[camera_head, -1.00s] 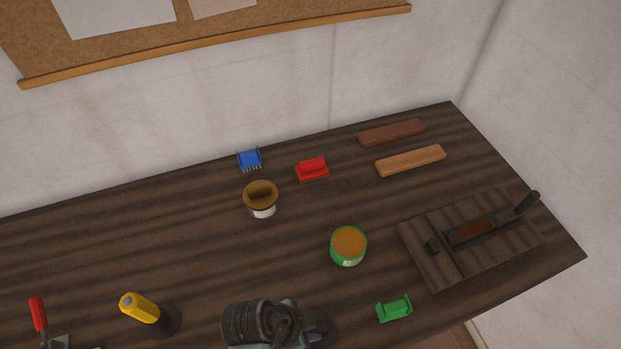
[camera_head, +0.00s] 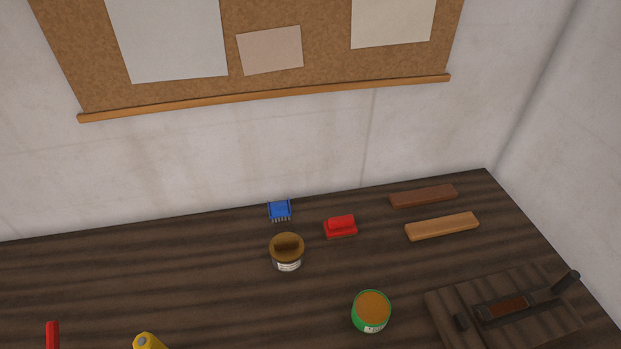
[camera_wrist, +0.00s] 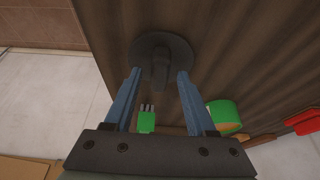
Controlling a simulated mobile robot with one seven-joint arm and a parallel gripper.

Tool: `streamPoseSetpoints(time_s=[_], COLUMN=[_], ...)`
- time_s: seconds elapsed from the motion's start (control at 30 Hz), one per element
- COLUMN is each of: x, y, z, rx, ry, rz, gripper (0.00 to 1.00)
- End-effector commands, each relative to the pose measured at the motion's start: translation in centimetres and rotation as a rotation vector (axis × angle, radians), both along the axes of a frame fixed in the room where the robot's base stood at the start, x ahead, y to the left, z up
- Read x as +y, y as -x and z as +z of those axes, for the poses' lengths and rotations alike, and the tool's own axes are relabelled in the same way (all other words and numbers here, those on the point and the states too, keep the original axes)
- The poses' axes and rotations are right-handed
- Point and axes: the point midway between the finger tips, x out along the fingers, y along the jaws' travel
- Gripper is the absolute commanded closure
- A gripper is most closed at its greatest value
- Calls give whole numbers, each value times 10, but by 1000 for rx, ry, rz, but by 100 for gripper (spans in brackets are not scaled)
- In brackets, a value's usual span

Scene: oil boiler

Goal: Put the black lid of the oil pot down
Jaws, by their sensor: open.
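In the wrist view, the round black lid (camera_wrist: 172,43) shows dark wood behind it, with its grip knob (camera_wrist: 160,68) pointing toward my camera. My gripper (camera_wrist: 157,74) is open, with one blue finger on each side of the knob. A gap shows between each fingertip and the knob. I cannot tell for sure whether the lid rests flat on the wood. The head view shows neither my gripper nor the lid. I cannot make out the oil pot for sure in either view.
The dark wooden table (camera_head: 200,290) holds a brown-topped can (camera_head: 287,250), a green can (camera_head: 371,312), a blue brush-like piece (camera_head: 279,210), a red block (camera_head: 341,227) and two wooden bars (camera_head: 442,226). A green pronged piece (camera_wrist: 147,122) is near my gripper.

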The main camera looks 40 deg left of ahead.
Motion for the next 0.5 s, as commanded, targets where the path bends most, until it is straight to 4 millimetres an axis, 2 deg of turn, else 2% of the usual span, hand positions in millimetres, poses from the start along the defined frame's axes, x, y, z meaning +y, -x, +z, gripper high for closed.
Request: streamPoseSetpoints(time_s=[0.17, 0.5], x=[5, 22], y=[5, 27], z=[19, 85], rx=[-2, -3], ry=[-2, -4], rz=[1, 0], gripper=[44, 44])
